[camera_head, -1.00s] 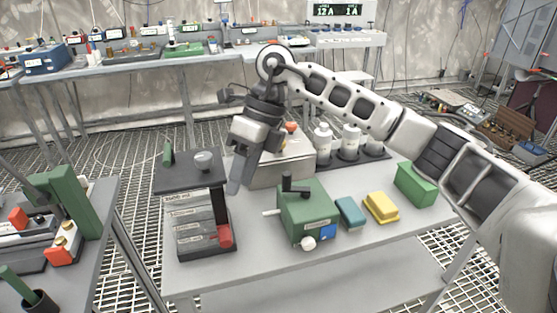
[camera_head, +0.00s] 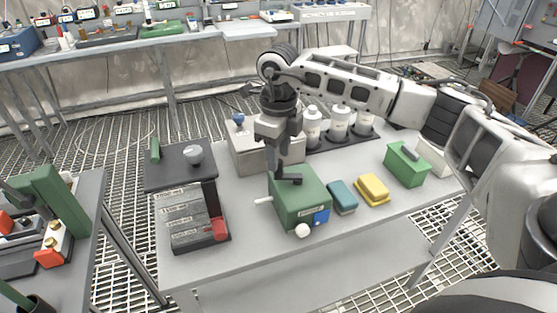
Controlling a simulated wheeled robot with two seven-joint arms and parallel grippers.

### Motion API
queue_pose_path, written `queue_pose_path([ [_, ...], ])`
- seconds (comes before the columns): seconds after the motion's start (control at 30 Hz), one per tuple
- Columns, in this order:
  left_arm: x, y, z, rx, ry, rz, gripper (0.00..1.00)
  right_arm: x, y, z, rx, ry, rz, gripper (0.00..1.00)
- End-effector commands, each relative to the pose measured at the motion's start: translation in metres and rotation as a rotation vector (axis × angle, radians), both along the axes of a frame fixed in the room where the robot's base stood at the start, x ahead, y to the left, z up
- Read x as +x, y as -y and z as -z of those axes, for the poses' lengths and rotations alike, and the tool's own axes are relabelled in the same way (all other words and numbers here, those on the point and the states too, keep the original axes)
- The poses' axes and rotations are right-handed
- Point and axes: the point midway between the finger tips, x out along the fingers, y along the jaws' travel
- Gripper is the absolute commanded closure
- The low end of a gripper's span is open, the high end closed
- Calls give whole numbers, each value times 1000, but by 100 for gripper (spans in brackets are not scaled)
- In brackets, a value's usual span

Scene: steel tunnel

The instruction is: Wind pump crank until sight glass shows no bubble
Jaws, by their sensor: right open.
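The pump looks to be the green box (camera_head: 302,205) on the grey table, with a dark crank (camera_head: 291,180) on its top. A white rod sticks out of its left side. A white round part (camera_head: 302,231) and a blue label are on its front; I cannot tell whether the round part is the sight glass, and no bubble can be made out. My right gripper (camera_head: 276,170) points down at the crank's left end, open. Its fingers overlap the crank in the picture, and I cannot tell whether they touch it. My left gripper is not in view.
A teal block (camera_head: 342,197), a yellow block (camera_head: 373,189) and a green box (camera_head: 407,165) stand right of the pump. A rack of labelled blocks (camera_head: 197,215) stands left. White bottles (camera_head: 338,122) and a grey box stand behind. The table's front strip is clear.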

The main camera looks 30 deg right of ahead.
Motion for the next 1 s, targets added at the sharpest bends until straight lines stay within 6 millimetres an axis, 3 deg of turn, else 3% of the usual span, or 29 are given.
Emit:
queue_pose_path([
  [0.2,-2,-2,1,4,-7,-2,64,0,0,27,1,0,1,58],
  [0.57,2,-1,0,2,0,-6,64,0,0,34,1,0,0,58],
  [0.6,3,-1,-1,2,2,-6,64,0,0,34,1,0,0,61],
  [0.73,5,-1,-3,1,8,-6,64,0,0,33,1,0,0,97],
  [1.0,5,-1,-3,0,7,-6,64,1,0,33,1,0,9,100],
])
